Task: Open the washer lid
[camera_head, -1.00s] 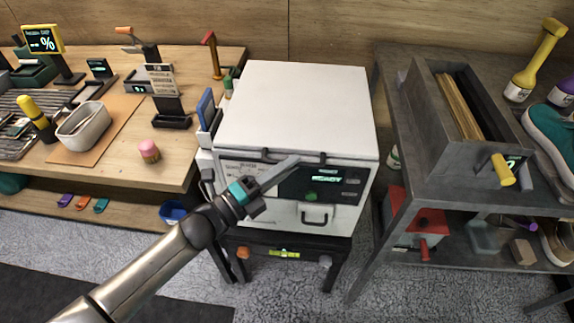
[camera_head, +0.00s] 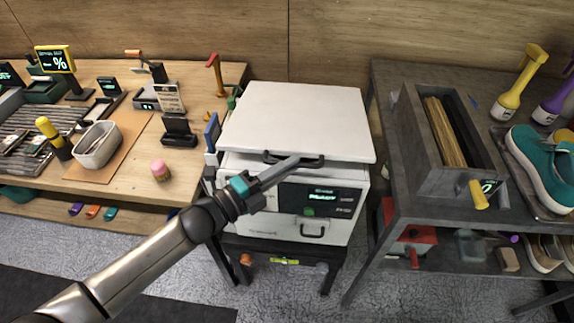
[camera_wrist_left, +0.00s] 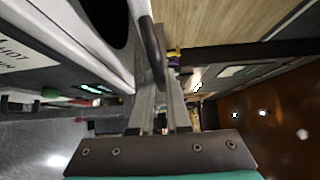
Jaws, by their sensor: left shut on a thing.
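The washer is a white box with a dark display panel (camera_head: 322,199) on its front. Its flat white lid (camera_head: 297,115) is raised slightly at the front, with a narrow gap above the body (camera_head: 262,222). A dark bar handle (camera_head: 312,163) runs along the lid's front edge. My left gripper (camera_head: 295,161) reaches in from the left and is shut on this handle. In the left wrist view the handle (camera_wrist_left: 152,50) runs between the fingers. My right gripper is not in view.
A grey shelf at the right carries a grey box (camera_head: 455,183) and a teal sneaker (camera_head: 543,165). The washer stands between them.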

